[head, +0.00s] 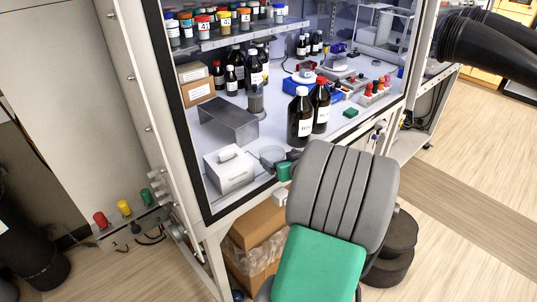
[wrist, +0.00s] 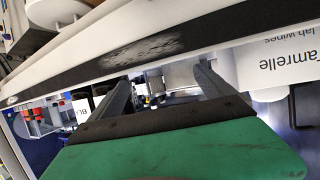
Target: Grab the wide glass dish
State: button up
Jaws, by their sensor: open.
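A low, round, clear dish (head: 271,152), which looks like the wide glass dish, sits near the front edge of the cabinet floor, just right of the white wipes box. My gripper (head: 279,159) reaches over the front edge, its dark fingers open and right at the near side of the dish. The fingers partly cover the dish in the head view. In the wrist view my gripper (wrist: 163,76) shows two spread fingers with nothing clearly held between them. I cannot make out the dish there.
The wipes box (head: 230,169) stands close on the left; its label shows inverted in the wrist view (wrist: 285,50). A grey metal stand (head: 228,122) is behind. Two dark bottles (head: 301,118) stand close on the right. The cabinet's front edge runs below my gripper.

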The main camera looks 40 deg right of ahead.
aim_at(274, 160)
jog(key=p+x, duration=0.1)
jog(key=x, duration=0.5)
jog(key=shift+d+f+p, duration=0.1)
jog(key=shift+f+p, duration=0.15)
jog(key=shift+p, duration=0.15)
jog(key=shift+c, duration=0.5)
jog(key=c, duration=1.1)
